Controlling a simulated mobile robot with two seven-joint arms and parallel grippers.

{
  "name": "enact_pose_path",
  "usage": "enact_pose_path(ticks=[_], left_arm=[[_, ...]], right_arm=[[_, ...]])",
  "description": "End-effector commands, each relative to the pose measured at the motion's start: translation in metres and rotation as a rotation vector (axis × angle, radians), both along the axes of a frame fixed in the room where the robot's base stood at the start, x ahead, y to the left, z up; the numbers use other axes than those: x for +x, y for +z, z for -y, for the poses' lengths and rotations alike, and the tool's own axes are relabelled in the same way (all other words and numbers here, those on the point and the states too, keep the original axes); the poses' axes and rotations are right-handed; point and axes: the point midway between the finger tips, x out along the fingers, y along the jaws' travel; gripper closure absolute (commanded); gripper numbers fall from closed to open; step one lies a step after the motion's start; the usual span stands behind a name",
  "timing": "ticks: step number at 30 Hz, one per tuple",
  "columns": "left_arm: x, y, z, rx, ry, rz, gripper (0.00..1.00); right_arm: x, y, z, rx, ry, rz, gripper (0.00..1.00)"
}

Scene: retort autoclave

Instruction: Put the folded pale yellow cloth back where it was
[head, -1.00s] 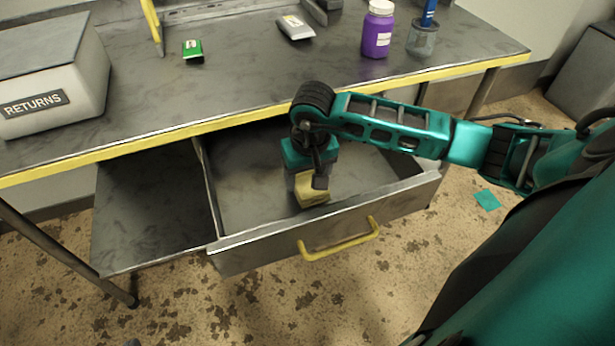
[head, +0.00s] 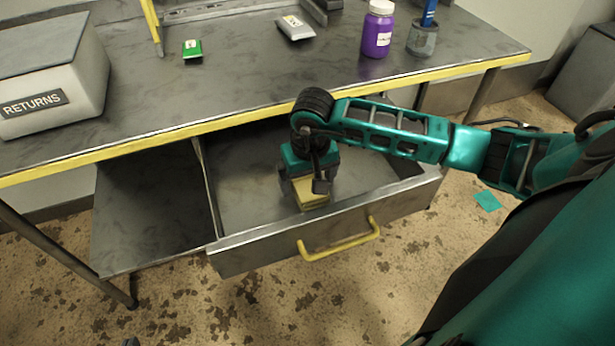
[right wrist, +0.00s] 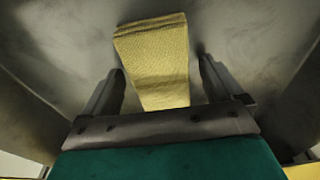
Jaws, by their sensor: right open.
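The folded pale yellow cloth (head: 313,201) lies inside the open drawer (head: 255,182), near its front wall. My right gripper (head: 304,190) points down into the drawer over the cloth and partly hides it. In the right wrist view the cloth (right wrist: 155,55) sits between the two fingers of the right gripper (right wrist: 161,65). The fingers are apart, with a gap on each side of the cloth. My left gripper is not in view.
The drawer has a yellow handle (head: 340,240) and hangs under a metal bench (head: 245,80). On the bench are a RETURNS box (head: 50,75), a green packet (head: 193,49), a grey-white packet (head: 295,28), a purple bottle (head: 377,32) and a pen cup (head: 422,38). The drawer's left part is bare.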

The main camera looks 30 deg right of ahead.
Motion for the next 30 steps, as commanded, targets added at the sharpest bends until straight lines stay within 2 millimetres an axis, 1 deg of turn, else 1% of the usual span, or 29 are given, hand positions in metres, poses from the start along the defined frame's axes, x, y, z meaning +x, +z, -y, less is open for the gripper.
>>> enact_pose_path(ticks=[2, 5, 12, 15, 18, 21, 24, 30], left_arm=[[0.0, 0.005, 0.0, 0.002, 0.0, 0.001, 1.0], [0.0, 0.003, -0.001, 0.004, 0.001, 0.0, 1.0], [-0.002, 0.003, -0.004, 0.01, 0.004, -0.003, 1.0], [-0.001, 0.004, -0.004, 0.01, 0.004, 0.0, 1.0], [-0.001, 0.005, -0.005, 0.011, 0.006, 0.003, 1.0], [-0.002, 0.004, -0.005, 0.012, 0.007, 0.002, 1.0], [-0.003, 0.003, -0.006, 0.012, 0.007, 0.0, 1.0], [-0.004, 0.002, -0.006, 0.013, 0.008, -0.004, 1.0]], right_arm=[[0.0, 0.006, 0.0, 0.0, -0.001, -0.001, 0.06], [-0.001, 0.021, 0.0, 0.0, 0.002, 0.004, 0.06], [-0.007, 0.074, -0.001, -0.002, 0.002, 0.006, 0.06], [-0.01, 0.093, -0.002, -0.001, 0.002, 0.004, 0.06], [-0.012, 0.107, -0.003, -0.001, 0.001, 0.003, 0.06], [-0.013, 0.117, -0.003, 0.0, 0.0, 0.002, 0.06], [-0.014, 0.121, -0.003, 0.0, 0.0, 0.0, 0.06], [-0.014, 0.122, -0.003, 0.0, 0.0, 0.0, 0.06]])
